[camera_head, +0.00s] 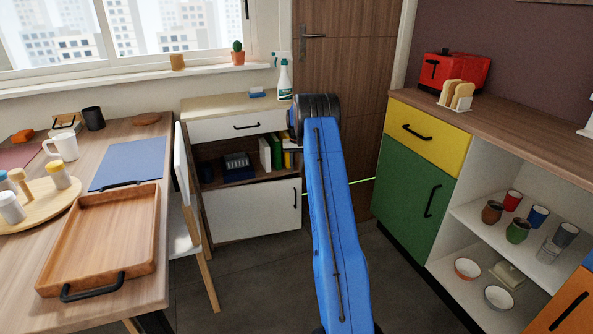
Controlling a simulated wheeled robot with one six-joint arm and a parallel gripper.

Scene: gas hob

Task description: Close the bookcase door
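The bookcase (190,109) is the low cabinet with a light wood top against the back wall, left of my arm. It has a white drawer (215,129) with a black handle, an open shelf (240,178) with books, and a white lower door (250,214). The door's black handle (296,198) is near its right edge. Whether the door is fully shut or slightly ajar cannot be told from here. My blue arm reaches up the middle of the view, just right of the bookcase.
A chair (185,205) stands close to the bookcase's left side. A dining table (155,285) with a wooden tray (105,235) fills the left. A green and yellow cabinet (415,175) with open shelves runs along the right. The dark floor (255,285) in front is clear.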

